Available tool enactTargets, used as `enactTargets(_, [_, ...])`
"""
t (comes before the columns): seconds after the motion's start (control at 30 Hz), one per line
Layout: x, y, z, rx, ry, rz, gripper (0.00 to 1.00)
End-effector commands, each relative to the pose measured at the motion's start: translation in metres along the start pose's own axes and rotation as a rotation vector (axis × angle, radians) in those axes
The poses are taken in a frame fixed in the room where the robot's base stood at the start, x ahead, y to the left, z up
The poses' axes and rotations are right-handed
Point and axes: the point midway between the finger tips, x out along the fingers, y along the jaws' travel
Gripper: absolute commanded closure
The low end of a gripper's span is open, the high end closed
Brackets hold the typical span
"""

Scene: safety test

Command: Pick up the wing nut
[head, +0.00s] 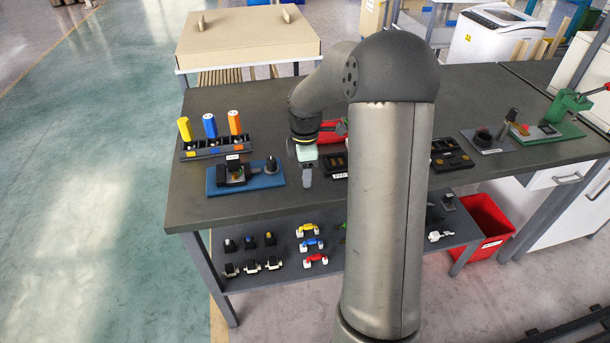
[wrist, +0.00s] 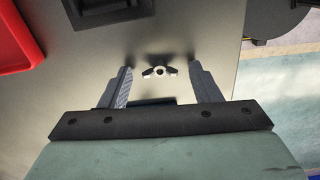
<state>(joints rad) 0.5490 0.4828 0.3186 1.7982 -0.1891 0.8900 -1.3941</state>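In the wrist view a small dark wing nut (wrist: 160,71) with two spread wings lies on the grey table (wrist: 200,40). My gripper (wrist: 160,82) is open, with one finger to each side of the nut and a clear gap on both sides. The nut sits at about the level of the fingertips in the picture; the height of the fingers above the table is hard to tell. In the head view my gripper (head: 307,178) points down over the front part of the table, and I cannot make out the wing nut there.
A blue board (head: 262,182) with a black fixture is left of my gripper. A red tray (head: 330,132) is behind it, and a black tray (head: 336,165) is close on its right. A holder with coloured handles (head: 216,145) stands at the left. The table's front edge is near.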

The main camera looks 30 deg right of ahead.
Motion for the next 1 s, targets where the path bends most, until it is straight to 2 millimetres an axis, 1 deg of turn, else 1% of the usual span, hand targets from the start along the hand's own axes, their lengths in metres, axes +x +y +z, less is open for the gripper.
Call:
enactTargets(0.03, [0.0, 0.0, 0.0, 0.0, 0.0, 0.0, 0.58])
enactTargets(0.13, [0.0, 0.0, 0.0, 0.0, 0.0, 0.0, 0.85])
enactTargets(0.47, [-0.002, 0.0, 0.0, 0.001, 0.0, 0.001, 0.86])
enactTargets(0.63, [-0.012, 0.001, 0.0, 0.001, 0.0, 0.002, 0.86])
enactTargets(0.77, [-0.032, 0.001, 0.0, 0.002, 0.001, 0.004, 0.86])
enactTargets(0.87, [-0.05, -0.007, 0.015, 0.006, -0.001, 0.004, 0.86])
enactTargets(1.0, [-0.083, -0.019, 0.039, 0.006, -0.002, 0.005, 0.86])
